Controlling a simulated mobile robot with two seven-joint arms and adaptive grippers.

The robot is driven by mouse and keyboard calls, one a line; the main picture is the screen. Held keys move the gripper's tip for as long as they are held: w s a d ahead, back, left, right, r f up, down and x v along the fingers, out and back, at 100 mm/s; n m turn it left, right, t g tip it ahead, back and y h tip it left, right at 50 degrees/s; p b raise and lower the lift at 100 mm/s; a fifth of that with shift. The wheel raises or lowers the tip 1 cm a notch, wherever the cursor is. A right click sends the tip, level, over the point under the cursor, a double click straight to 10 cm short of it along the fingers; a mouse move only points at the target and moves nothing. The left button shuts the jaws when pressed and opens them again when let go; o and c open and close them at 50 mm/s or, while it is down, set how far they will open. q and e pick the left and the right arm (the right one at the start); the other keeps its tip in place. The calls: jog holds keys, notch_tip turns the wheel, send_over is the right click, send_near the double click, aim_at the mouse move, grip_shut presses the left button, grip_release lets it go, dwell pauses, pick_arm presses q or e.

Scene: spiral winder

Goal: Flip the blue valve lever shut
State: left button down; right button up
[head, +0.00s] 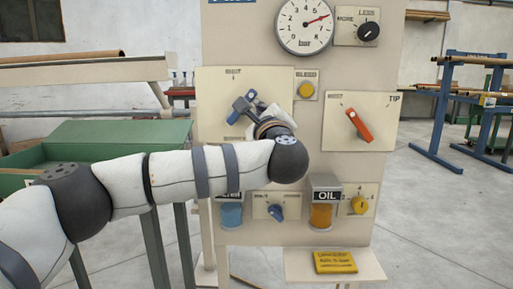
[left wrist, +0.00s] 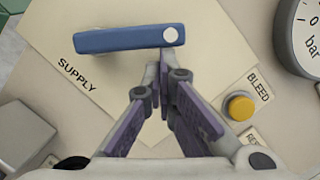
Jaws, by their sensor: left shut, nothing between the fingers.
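The blue valve lever (head: 236,113) is on the cream SUPPLY plate (head: 212,90) at the panel's upper left, partly hidden by my gripper in the head view. The left gripper also shows in the head view (head: 255,106).
A yellow BLEED button (head: 306,90) sits right of the plate, with a pressure gauge (head: 304,24) and black knob (head: 368,31) above. An orange lever (head: 358,125) is further right. An oil cup (head: 322,214), a blue knob (head: 276,212) and a yellow knob (head: 359,205) are below.

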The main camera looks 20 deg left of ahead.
aim_at(249, 94)
pick_arm(q)
jog(key=shift+n+g, duration=0.3)
jog(key=shift+n, duration=0.6)
jog(key=shift+s+a+r+b, duration=0.2)
jog(key=shift+a+r+b, duration=0.35)
jog(key=shift+r, duration=0.35)
jog(key=shift+s+a+r+b, duration=0.2)
jog(key=shift+a+r+b, duration=0.1)
jog(key=shift+a+r, duration=0.45)
pick_arm(e)
jog(key=shift+s+f, duration=0.3)
jog(key=shift+f, duration=0.55)
pick_arm(q)
jog(key=shift+r, duration=0.15)
